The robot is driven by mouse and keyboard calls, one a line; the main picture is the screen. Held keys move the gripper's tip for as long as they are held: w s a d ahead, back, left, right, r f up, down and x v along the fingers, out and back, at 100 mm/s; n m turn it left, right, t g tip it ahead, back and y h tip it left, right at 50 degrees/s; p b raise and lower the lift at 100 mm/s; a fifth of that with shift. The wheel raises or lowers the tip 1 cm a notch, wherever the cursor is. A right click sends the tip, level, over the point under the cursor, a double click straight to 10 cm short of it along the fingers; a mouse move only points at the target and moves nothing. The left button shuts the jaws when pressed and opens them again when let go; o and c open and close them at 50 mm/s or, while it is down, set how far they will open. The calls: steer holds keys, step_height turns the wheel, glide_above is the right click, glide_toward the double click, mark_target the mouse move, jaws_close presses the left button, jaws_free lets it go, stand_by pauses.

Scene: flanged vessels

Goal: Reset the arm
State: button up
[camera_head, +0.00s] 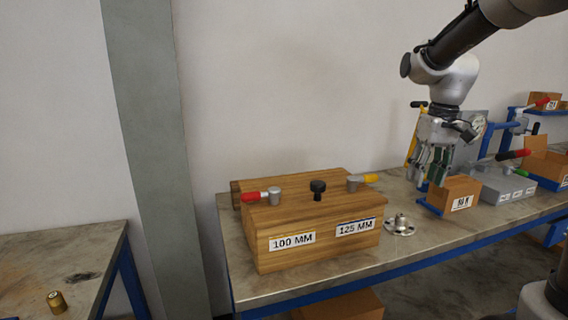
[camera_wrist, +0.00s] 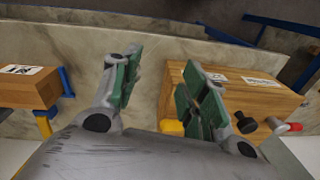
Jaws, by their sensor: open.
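My gripper (camera_head: 434,165) hangs from my arm above the workbench, at the right in the head view. Its fingers with green pads are apart and empty, and they also show in the wrist view (camera_wrist: 160,85). In the head view the gripper is just left of and above a small cardboard box (camera_head: 455,194). In the wrist view that box (camera_wrist: 28,88) lies to the left of the fingers and the wooden box (camera_wrist: 250,98) to the right. The gripper touches nothing that I can make out.
The wooden box (camera_head: 312,226) labelled 100 MM and 125 MM holds red, black and yellow-handled tools. A metal flange (camera_head: 399,225) lies on the workbench (camera_head: 420,249). A grey case (camera_head: 505,184) and blue stands are at the right. A brass piece (camera_head: 57,301) sits on another table (camera_head: 30,258).

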steer(key=s+d+m+t, duration=0.1)
steer(key=s+t, duration=0.3)
steer(key=s, duration=1.7)
steer(key=shift+s+d+r+m+h, duration=0.15)
steer(key=shift+d+r+m+h, duration=0.15)
steer(key=shift+d+m+h, duration=0.15)
stand_by(0.7)
